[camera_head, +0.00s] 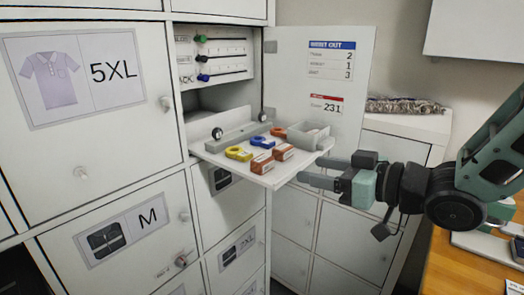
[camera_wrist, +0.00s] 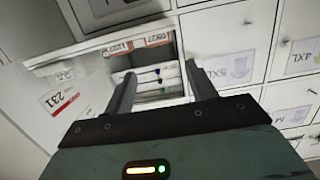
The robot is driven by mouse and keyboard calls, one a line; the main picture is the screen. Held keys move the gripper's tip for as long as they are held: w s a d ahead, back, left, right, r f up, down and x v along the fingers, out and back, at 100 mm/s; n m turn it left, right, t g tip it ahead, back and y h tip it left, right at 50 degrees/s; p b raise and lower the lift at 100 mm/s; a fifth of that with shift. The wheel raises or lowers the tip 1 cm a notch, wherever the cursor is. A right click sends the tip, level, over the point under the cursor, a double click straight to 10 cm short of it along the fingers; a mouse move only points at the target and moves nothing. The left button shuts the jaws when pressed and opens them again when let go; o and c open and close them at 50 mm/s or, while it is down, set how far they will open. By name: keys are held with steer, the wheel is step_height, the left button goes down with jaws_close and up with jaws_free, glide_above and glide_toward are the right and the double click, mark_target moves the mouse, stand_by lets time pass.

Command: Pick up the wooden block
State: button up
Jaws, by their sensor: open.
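No piece is clearly a plain wooden block. Several small orange-brown blocks with pale markings lie on the white pull-out shelf (camera_head: 240,170) in the head view: one at the front edge (camera_head: 262,163), one to its right (camera_head: 284,152) and one farther back (camera_head: 278,132). I cannot tell whether any is wooden. My gripper (camera_head: 325,172) is open and empty, just right of the shelf's front right corner, its fingers pointing left. In the wrist view its fingers (camera_wrist: 160,72) are apart with nothing between them; the shelf's blocks are not clearly seen there.
The open cabinet door (camera_head: 345,110) stands behind my gripper. Locker doors flank the compartment. A wooden desk (camera_head: 450,270) is at lower right.

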mark_target(268, 161)
steer(key=p+x, duration=0.2)
steer(key=x, duration=0.7)
steer(key=shift+p+x, duration=1.25)
steer(key=shift+x, duration=1.45)
steer(key=shift+w+d+f, duration=0.1)
steer(key=shift+c, duration=0.3)
steer(key=c, duration=0.7)
